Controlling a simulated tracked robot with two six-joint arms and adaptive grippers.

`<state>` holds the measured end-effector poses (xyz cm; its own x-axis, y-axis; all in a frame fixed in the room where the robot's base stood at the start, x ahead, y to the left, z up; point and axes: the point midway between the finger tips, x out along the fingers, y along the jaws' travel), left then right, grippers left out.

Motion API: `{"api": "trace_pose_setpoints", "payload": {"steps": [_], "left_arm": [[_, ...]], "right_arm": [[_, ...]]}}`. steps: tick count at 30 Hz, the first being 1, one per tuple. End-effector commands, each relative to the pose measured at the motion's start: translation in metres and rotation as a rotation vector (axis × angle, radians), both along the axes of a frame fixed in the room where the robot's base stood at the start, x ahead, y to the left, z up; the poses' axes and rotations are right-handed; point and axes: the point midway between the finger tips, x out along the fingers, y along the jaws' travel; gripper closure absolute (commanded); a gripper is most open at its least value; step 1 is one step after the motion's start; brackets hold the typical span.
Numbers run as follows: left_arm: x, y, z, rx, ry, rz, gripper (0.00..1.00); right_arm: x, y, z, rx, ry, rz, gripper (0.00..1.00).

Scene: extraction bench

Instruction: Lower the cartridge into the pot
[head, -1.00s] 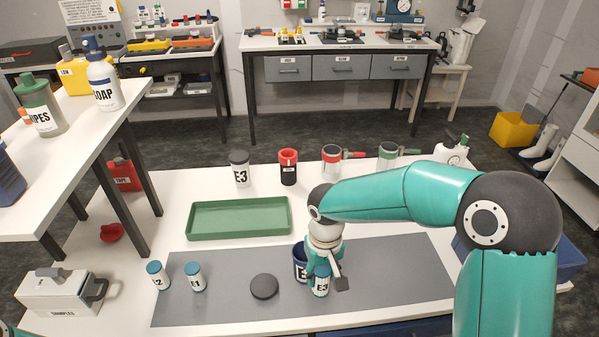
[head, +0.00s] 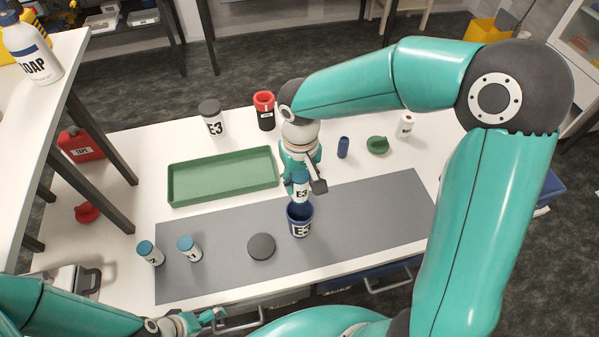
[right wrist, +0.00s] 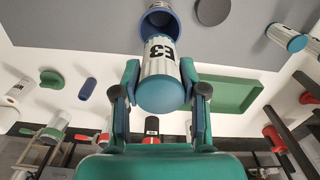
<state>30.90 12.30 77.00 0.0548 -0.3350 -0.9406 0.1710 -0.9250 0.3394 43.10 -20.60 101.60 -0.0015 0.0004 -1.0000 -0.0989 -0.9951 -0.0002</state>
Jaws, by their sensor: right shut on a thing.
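The cartridge, white with a blue cap and marked E3 (head: 301,190), is upright in my right gripper (head: 300,176). The right wrist view shows the fingers (right wrist: 160,95) closed on both sides of the cartridge (right wrist: 160,60). The dark blue pot marked E3 (head: 300,228) stands open on the grey mat (head: 370,215), directly below the cartridge. The cartridge's lower end overlaps the pot's mouth (right wrist: 158,12); I cannot tell whether it is inside the rim. My left gripper (head: 214,316) is low at the front edge; its finger opening is unclear.
A black disc (head: 261,246) lies left of the pot. Two blue-capped cartridges (head: 150,253) (head: 189,248) stand at the mat's left. A green tray (head: 222,178) lies behind. A blue cylinder (head: 343,147) and green lid (head: 378,145) are at right. The mat right of the pot is clear.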

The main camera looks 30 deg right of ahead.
Motion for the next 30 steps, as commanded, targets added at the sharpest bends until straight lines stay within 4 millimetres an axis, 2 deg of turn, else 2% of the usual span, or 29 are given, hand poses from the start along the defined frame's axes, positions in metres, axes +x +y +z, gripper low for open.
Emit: {"api": "trace_pose_setpoints", "payload": {"steps": [1,3,15,21,30], "left_arm": [[0.000,0.000,-0.008,0.000,0.000,0.000,0.00],[0.000,0.000,-0.015,0.000,0.000,0.000,0.00],[0.000,0.000,-0.047,0.000,-0.001,0.000,0.00],[0.000,0.000,-0.056,0.000,-0.001,0.000,0.00],[0.000,0.000,-0.059,0.000,-0.001,0.000,0.00]], "right_arm": [[0.000,0.000,-0.011,0.000,0.002,0.000,0.92],[0.000,0.000,-0.020,0.000,0.001,0.000,0.92],[0.000,0.000,-0.066,0.000,0.001,0.001,0.92],[0.000,0.000,-0.080,0.000,0.000,0.001,0.92],[0.000,0.000,-0.084,0.000,-0.001,0.001,0.92]]}}
